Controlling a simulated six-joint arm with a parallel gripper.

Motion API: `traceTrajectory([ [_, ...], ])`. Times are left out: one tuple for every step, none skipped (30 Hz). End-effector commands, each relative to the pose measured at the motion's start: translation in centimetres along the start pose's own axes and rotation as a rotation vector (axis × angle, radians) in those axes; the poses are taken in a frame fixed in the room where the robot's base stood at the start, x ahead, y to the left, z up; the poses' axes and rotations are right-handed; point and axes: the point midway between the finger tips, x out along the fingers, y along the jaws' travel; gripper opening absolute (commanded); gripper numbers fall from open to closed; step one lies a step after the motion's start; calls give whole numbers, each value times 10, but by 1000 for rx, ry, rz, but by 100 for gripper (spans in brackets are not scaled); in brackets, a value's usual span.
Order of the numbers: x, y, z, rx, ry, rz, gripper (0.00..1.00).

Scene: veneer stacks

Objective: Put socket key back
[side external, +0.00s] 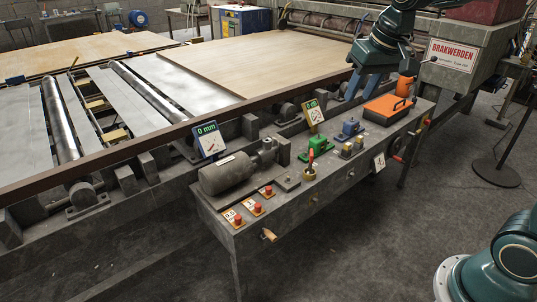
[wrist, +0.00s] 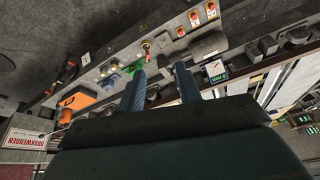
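My gripper (side external: 363,90) hangs above the back edge of the grey machine bench, behind the orange case (side external: 388,109). In the wrist view its two blue fingers (wrist: 160,70) stand apart with a clear gap between them. I see nothing held in it. I cannot pick out the socket key for sure. A small wooden-handled piece (side external: 269,235) sticks out of the bench front. A red-handled tool (side external: 311,163) stands upright in a small holder on the bench top.
The bench also carries a grey motor (side external: 228,174), several red buttons (side external: 257,208), a green block (side external: 318,147), a blue block (side external: 350,128) and two tilted displays (side external: 208,139). Veneer sheets (side external: 260,62) and rollers lie behind.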

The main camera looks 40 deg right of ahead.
Motion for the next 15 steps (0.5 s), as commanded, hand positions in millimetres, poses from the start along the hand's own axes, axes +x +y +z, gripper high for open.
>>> traceTrajectory([
  [-8, -1, 13, -19, 12, -6, 34],
  [-12, -1, 20, -30, 17, -10, 34],
  [-17, -1, 29, -43, 24, -14, 34],
  [-20, -1, 37, -54, 28, -17, 34],
  [-23, -1, 44, -65, 33, -20, 34],
  [-26, -1, 54, -79, 40, -24, 34],
  [-29, -1, 61, -89, 46, -27, 34],
  [-31, 0, 68, -99, 51, -30, 34],
  [-34, 0, 78, -112, 57, -34, 34],
  [-36, 0, 85, -123, 63, -37, 34],
  [-37, 1, 92, -134, 68, -40, 34],
  [-39, 1, 102, -148, 75, -44, 34],
  [-40, 2, 110, -158, 80, -47, 34],
  [-41, 2, 117, -168, 86, -50, 34],
  [-42, 3, 127, -183, 93, -54, 34],
])
